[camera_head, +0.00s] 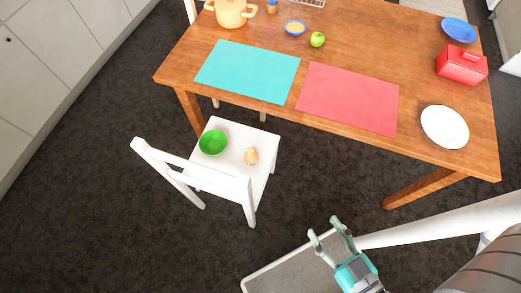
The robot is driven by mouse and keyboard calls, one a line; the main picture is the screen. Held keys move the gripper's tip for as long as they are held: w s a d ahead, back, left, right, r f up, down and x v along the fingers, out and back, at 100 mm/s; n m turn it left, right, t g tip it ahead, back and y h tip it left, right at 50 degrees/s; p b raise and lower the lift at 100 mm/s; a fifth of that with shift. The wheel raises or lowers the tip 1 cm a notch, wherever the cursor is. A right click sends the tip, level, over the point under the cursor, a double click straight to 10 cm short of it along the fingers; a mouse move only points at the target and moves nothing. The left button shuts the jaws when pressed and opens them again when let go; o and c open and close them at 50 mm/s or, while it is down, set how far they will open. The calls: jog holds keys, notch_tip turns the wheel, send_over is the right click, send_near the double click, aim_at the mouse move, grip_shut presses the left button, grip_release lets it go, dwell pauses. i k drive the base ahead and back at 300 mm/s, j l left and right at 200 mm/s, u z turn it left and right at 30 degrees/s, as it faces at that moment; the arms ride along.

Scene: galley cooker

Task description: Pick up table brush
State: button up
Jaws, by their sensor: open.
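No thing in view is clearly recognisable as the table brush. A small tan object (251,156) lies on the seat of the white chair (225,178), to the right of a green bowl (213,143); it may be the brush, but it is too small to tell. My gripper (324,228) is at the lower middle, in front of the table and to the right of the chair. Its two fingers are spread and nothing is between them. It is well apart from the tan object.
The wooden table (425,88) holds a turquoise mat (247,71), a red mat (348,98), a white plate (444,127), a red box (461,65), a green apple (317,39) and a yellow pot (231,12). The chair's backrest faces the camera. Dark floor is clear around the chair.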

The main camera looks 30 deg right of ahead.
aim_at(251, 155)
jog(key=i+l+u, duration=0.1)
jog(key=l+u, duration=0.15)
jog(key=u, duration=0.15)
jog(key=l+u, duration=0.4)
jog(key=i+j, duration=0.05)
jog(key=j, duration=0.05)
